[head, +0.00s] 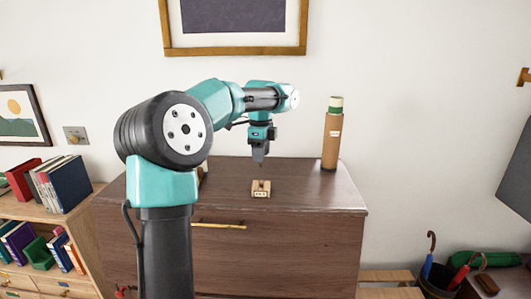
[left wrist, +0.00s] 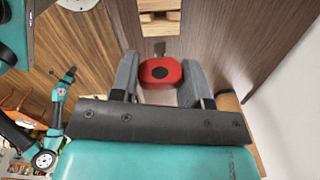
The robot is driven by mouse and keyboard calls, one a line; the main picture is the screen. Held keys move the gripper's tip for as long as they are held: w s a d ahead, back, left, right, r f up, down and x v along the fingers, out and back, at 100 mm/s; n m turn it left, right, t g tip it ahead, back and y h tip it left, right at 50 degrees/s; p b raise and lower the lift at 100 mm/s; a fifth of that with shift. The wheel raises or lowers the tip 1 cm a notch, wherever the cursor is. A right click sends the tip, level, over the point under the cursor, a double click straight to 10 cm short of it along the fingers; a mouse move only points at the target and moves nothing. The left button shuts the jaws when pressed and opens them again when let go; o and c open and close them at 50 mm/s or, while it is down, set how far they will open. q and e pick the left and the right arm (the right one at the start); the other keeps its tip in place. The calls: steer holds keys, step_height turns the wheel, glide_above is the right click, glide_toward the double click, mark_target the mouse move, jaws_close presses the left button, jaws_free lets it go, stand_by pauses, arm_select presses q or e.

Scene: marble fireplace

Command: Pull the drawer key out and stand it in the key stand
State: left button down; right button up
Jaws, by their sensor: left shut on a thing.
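My left gripper (head: 259,161) points down over the cabinet top, above the small wooden key stand (head: 261,188), which has a pale label on its front. In the left wrist view the gripper (left wrist: 160,80) is shut on the red head of the key (left wrist: 161,73). The key's short metal shaft points toward the key stand (left wrist: 160,20), with a visible gap between them in that picture. In the head view the key is too small to make out. A small teal arm (left wrist: 58,105), which looks like my right one, shows at the left wrist view's left; its fingers are not clear.
A tall brown tube (head: 331,143) with a green top stands at the cabinet's back right. The cabinet (head: 310,198) has bare top around the key stand. A brass drawer handle (head: 218,226) is on its front. A bookshelf (head: 50,207) stands left, an umbrella bin (head: 437,282) right.

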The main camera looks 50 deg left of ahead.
arm_select(q)
steer(key=shift+f, duration=0.15)
steer(key=shift+f, duration=2.75)
steer(key=shift+f, duration=1.35)
steer(key=c, duration=0.5)
jaws_free()
steer(key=shift+r, duration=0.2)
steer(key=shift+r, duration=4.35)
